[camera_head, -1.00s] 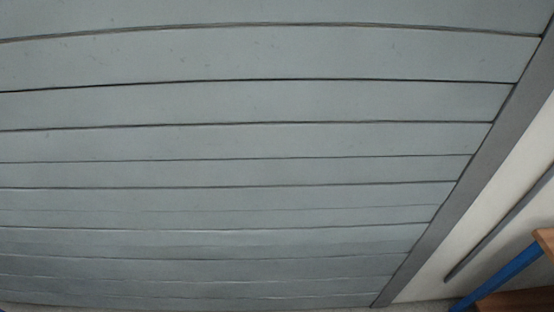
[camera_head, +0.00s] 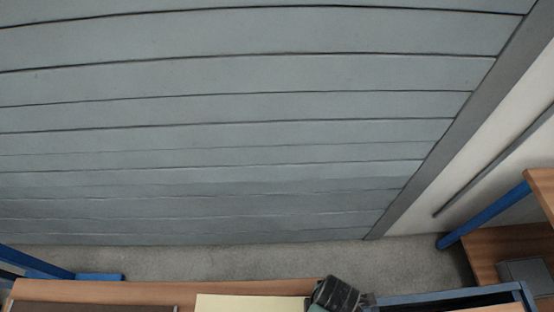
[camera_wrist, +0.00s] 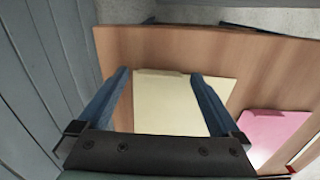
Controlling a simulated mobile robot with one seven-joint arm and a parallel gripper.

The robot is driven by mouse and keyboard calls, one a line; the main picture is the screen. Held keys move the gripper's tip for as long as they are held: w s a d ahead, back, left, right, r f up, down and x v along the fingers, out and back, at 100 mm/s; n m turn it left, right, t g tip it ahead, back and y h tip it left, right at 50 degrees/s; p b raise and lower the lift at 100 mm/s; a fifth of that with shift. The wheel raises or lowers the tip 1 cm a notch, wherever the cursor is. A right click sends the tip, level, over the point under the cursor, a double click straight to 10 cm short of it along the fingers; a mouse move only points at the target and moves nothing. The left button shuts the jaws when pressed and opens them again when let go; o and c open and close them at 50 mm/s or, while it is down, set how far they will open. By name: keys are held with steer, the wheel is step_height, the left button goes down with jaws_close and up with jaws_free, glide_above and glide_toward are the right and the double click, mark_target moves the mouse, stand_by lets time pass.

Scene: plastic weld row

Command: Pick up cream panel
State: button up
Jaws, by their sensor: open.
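The cream panel (camera_wrist: 172,104) is a flat, pale yellow sheet lying on a wooden tabletop (camera_wrist: 140,48). In the wrist view it shows between the two blue fingers of my gripper (camera_wrist: 160,80), which is open and empty. I cannot tell the height of the fingers above it. The gripper's dark palm hides the panel's near edge. In the head view only a strip of the cream panel (camera_head: 250,303) shows at the bottom edge, on the wooden table (camera_head: 150,291). My gripper is not clearly recognisable there.
A pink panel (camera_wrist: 270,136) lies to the right of the cream one. In the head view a dark object (camera_head: 338,294) and a blue-edged container (camera_head: 450,297) are right of the panel. A wooden bench (camera_head: 490,245) with blue legs stands at right. A grey slatted wall (camera_head: 220,130) rises behind.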

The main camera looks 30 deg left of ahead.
steer(key=shift+f, duration=0.3)
steer(key=c, duration=1.3)
steer(key=shift+c, duration=0.2)
